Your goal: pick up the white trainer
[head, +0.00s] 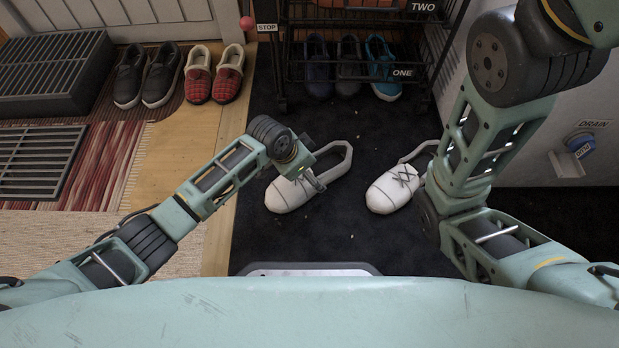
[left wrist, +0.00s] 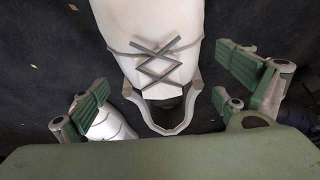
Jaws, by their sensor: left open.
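Two white trainers stand on the dark mat. My left gripper (head: 308,172) is over the left white trainer (head: 286,196) in the head view and hides part of its middle. In the left wrist view this trainer (left wrist: 150,25) with grey crossed laces lies between the spread green fingers of the open left gripper (left wrist: 168,75), with gaps on both sides. The right white trainer (head: 384,194) stands apart, partly hidden by my right arm. My right gripper is out of view.
Red checked slippers (head: 229,72) and black shoes (head: 161,75) stand at back left. A blue drain valve (head: 581,145) juts from the right wall. The dark mat (head: 330,240) is clear in front.

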